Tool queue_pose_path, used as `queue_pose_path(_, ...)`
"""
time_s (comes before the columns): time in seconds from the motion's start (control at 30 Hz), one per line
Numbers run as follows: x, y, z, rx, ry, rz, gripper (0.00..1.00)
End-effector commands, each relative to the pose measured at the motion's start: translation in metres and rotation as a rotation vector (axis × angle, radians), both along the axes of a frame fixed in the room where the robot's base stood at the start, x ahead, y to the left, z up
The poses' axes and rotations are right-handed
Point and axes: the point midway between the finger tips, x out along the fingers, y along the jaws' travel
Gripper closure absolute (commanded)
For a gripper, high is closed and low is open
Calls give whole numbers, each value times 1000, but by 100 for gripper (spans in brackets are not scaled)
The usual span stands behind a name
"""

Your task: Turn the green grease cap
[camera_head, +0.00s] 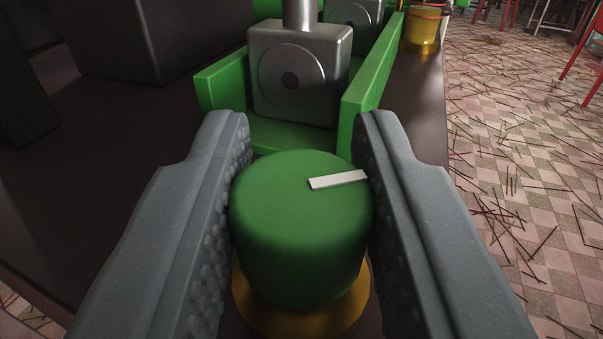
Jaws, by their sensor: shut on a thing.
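The green grease cap (290,225) stands upright in the lower middle of the view, a round knob with a white mark (338,180) on its top. The mark runs from near the middle toward the right edge, tilted slightly up. A yellow-brown round base (258,311) shows under the cap. My gripper (305,215) is shut on the cap, with one grey finger on its left side and one on its right. The fingers' textured pads face the cap. The cap's lower sides are partly hidden by the fingers.
Behind the cap, a grey metal block (298,78) with a round face sits between green walls (366,85). A dark surface (110,165) lies to the left. A yellow container (423,32) stands at the back right. Thin sticks litter the checkered floor (520,170) at right.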

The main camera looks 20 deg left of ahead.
Motion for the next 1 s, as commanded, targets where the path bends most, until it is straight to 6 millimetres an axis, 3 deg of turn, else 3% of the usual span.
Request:
queue_pose_path(0.1, 2, -1, 4, 5, -9, -3, 96)
queue_pose_path(0.13, 2, -1, 4, 5, -9, -3, 67)
queue_pose_path(0.2, 2, -1, 4, 4, -8, -3, 51)
queue_pose_path(0.77, 1, 0, 2, 2, -3, 0, 51)
queue_pose_path(1.0, -14, -4, 2, 2, -1, 0, 51)
